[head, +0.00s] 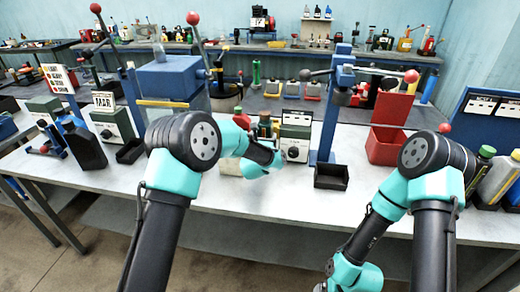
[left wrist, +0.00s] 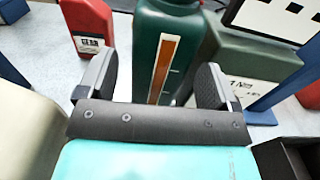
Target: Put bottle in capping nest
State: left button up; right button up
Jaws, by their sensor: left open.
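A dark green bottle (left wrist: 180,50) with an orange strip down its side stands upright in the left wrist view. My left gripper (left wrist: 153,80) is open, its two fingers to either side of the bottle's near face; I cannot tell whether they touch it. In the head view my left arm reaches to the middle of the table, and its wrist hides the fingers and most of what is in front of them. A blue lever press (head: 330,115) stands to the right of that wrist. I cannot make out the capping nest for certain. My right gripper is out of view.
A red bottle (left wrist: 90,28) stands to the left, and a pale bottle (left wrist: 25,135) is close by my left gripper. A green boxy device (left wrist: 245,65) is at right. A black tray (head: 331,176) and a red bin (head: 390,150) stand on the white table (head: 290,200).

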pick_arm(q)
jog(key=s+a, duration=0.1)
jog(key=s, duration=0.7)
jog(key=shift+a, duration=0.1)
dwell(0.5)
